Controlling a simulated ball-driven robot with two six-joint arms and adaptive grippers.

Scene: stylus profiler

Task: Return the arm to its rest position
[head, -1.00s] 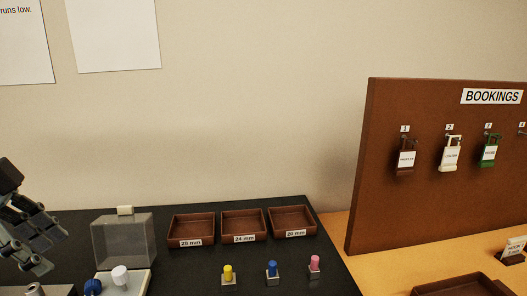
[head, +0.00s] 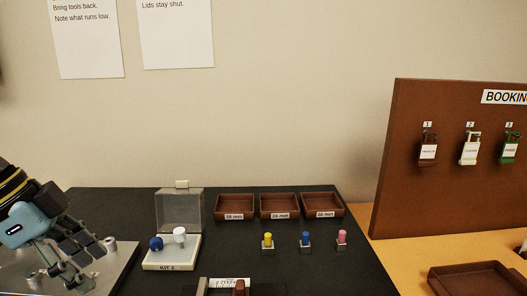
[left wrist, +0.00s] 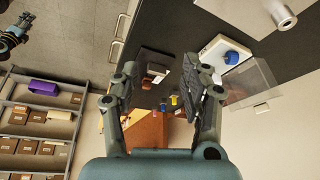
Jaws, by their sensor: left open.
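My left gripper (head: 80,265) comes in from the left in the head view, above a grey metal plate. Its fingers point down and to the right. In the left wrist view the fingers (left wrist: 160,90) stand apart with nothing between them. Past them lie the dark table top and small coloured pieces.
The KIT 2 box (head: 172,252) stands close to the right of my left gripper, its clear lid (head: 180,212) raised. Several trays, including a brown tray (head: 234,207), and coloured-topped pieces lie further right. A bookings board (head: 450,190) stands at the right.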

